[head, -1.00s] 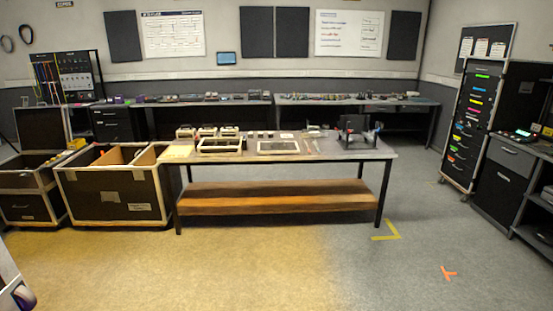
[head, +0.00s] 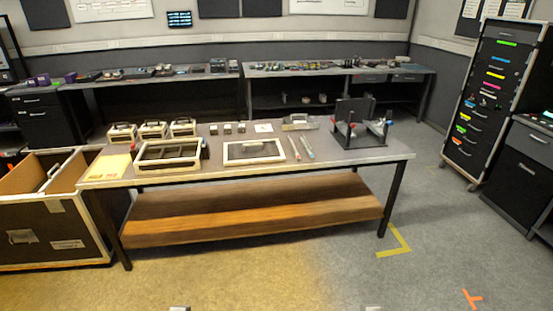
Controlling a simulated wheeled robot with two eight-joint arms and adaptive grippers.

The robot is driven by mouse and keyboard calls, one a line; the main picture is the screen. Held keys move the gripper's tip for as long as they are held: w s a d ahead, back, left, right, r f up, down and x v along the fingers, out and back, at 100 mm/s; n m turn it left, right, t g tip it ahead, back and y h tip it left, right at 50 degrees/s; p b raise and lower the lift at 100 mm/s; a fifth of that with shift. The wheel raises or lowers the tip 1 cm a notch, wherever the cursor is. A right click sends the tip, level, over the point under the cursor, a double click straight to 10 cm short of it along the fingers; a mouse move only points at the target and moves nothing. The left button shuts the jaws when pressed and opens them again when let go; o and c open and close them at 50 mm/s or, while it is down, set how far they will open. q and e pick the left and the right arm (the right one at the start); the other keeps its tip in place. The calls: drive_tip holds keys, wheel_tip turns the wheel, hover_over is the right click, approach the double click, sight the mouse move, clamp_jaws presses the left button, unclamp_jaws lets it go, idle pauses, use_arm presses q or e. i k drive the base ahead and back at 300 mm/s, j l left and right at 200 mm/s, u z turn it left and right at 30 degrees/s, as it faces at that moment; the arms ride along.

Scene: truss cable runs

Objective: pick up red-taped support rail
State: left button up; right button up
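Two thin rails lie side by side on the workbench (head: 225,185), right of the white-framed panel. The left one has reddish marks and looks like the red-taped support rail (head: 294,149). The other rail (head: 306,147) has bluish-green marks. Only small grey tips show at the bottom edge of the head view, seemingly my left gripper (head: 180,308) and my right gripper (head: 373,308). They are well short of the bench and far from the rails. Their fingers are cut off by the frame.
A dark fixture (head: 360,125) with red and blue knobs stands at the bench's right end. Framed trays (head: 168,155) and small cases stand left. An open crate (head: 50,225) stands by the bench's left end. The floor in front is clear.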

sight(295, 152)
drive_tip(key=i+j+z, duration=0.2)
drive_tip(key=i, duration=0.55)
drive_tip(key=i+l, duration=0.2)
drive_tip(key=i, duration=0.4)
drive_tip(key=i+l, duration=0.15)
drive_tip(key=i, duration=0.45)
drive_tip(key=i+l, duration=0.2)
drive_tip(key=i, duration=0.4)
drive_tip(key=i+l, duration=0.15)
drive_tip(key=i, duration=0.4)
